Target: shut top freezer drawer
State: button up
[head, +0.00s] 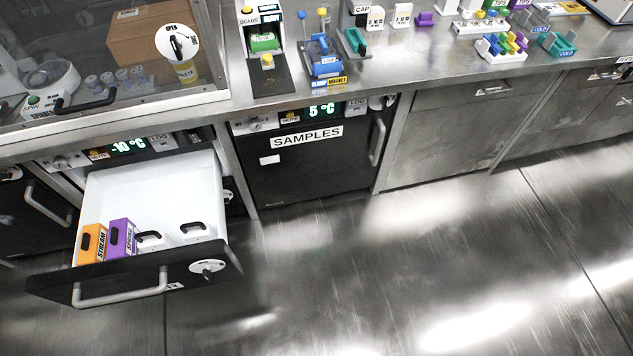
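The freezer drawer (150,192) is pulled well out from under the counter at the left, below a green display reading -10 °C. Its inside is white. Its black front (215,262) carries a grey bar handle (120,290) and a round white plate with a dark knob (207,268). An orange box (91,243) and a purple box (121,238) stand in its left front part, with small dark handles beside them. What lies under the drawer is mostly hidden. My gripper is not in view.
A black SAMPLES fridge (310,165) reading 5 °C is right of the drawer and looks shut. Closed steel cabinets (450,135) continue rightward. The counter (420,70) holds racks and small devices. The floor (380,270) in front is clear.

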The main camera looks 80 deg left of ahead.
aim_at(164, 194)
jog(key=z, duration=0.35)
jog(key=k, duration=0.7)
jog(key=z, duration=4.95)
jog(key=k, duration=0.7)
jog(key=z, duration=0.55)
